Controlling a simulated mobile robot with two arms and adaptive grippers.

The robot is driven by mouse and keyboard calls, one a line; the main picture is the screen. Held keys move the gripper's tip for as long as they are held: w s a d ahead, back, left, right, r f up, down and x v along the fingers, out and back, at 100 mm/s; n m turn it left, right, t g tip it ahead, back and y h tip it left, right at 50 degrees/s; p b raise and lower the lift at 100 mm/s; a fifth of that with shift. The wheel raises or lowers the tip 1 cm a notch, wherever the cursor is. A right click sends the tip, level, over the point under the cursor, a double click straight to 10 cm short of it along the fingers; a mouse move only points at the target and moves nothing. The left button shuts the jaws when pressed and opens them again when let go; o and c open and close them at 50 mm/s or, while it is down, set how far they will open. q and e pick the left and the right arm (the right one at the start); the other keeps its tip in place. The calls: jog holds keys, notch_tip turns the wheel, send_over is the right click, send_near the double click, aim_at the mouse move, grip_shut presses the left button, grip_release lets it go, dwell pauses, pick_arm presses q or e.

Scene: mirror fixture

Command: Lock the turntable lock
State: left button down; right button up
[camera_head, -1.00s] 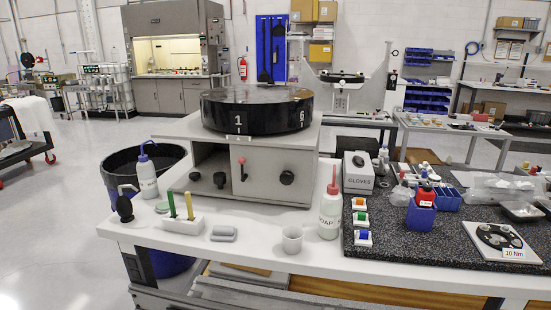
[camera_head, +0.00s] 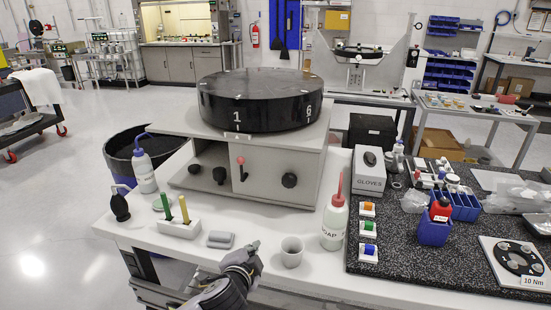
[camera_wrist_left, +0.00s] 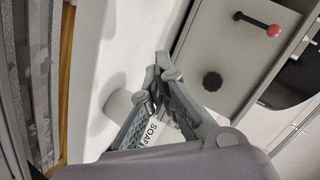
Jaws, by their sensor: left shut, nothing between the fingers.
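The black turntable (camera_head: 275,113), marked 1 and 6, sits on a grey cabinet (camera_head: 266,182). My left gripper (camera_head: 254,245) is shut and empty at the table's front edge, below and apart from the lever. It also shows in the left wrist view (camera_wrist_left: 162,62). My right gripper is not in view.
A white cup (camera_head: 291,251) and a soap bottle (camera_head: 335,222) stand right of my left gripper. A grey block (camera_head: 220,240) and a marker holder (camera_head: 179,229) are to its left. The tabletop before the cabinet is partly clear.

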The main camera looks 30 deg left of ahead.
pick_arm(q)
jog(key=w+a+r+m+t, duration=0.2)
jog(key=w+r, duration=0.2)
jog(key=r, duration=0.2)
jog(key=w+a+r+m+t, duration=0.2)
jog(key=w+r+t, duration=0.1)
jog(key=r, duration=0.3)
jog(key=shift+w+a+r+m+y, duration=0.15)
jog(key=shift+w+r+m+y, duration=0.2)
jog(key=shift+w, duration=0.3)
jog(key=shift+w, duration=0.1)
jog(key=w+a+p, duration=0.3)
jog(key=w+a, duration=0.4)
jog(key=w, duration=0.2)
jog(key=shift+f+p, duration=0.35)
jog(key=shift+f, duration=0.1)
jog(key=shift+w+d, duration=0.1)
jog(key=shift+d, duration=0.05)
